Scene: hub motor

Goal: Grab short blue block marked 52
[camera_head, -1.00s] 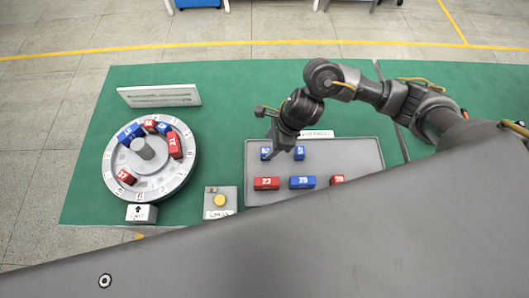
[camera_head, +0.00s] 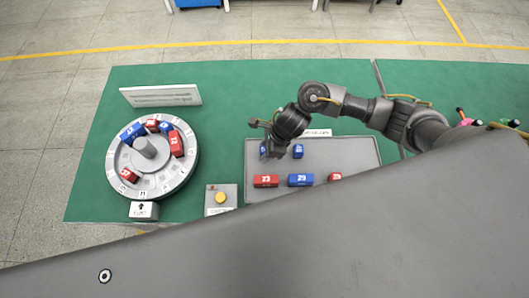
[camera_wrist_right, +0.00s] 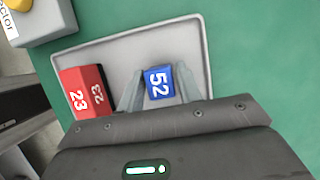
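The short blue block marked 52 (camera_wrist_right: 159,83) lies on the grey tray (camera_wrist_right: 112,50) in the right wrist view, between the two fingers of my right gripper (camera_wrist_right: 160,90). The fingers are apart, one on each side of the block, with small gaps visible. In the head view, my right gripper (camera_head: 269,151) is over the upper left of the tray (camera_head: 350,152). It partly hides the blue block (camera_head: 262,150) there, whose number I cannot read. My left gripper is not in view.
A red block marked 23 (camera_head: 265,181), a blue block marked 29 (camera_head: 300,180), another red block (camera_head: 334,177) and a short blue block (camera_head: 298,151) share the tray. Left stand a button box (camera_head: 221,198) and a round dial (camera_head: 151,186) holding several blocks.

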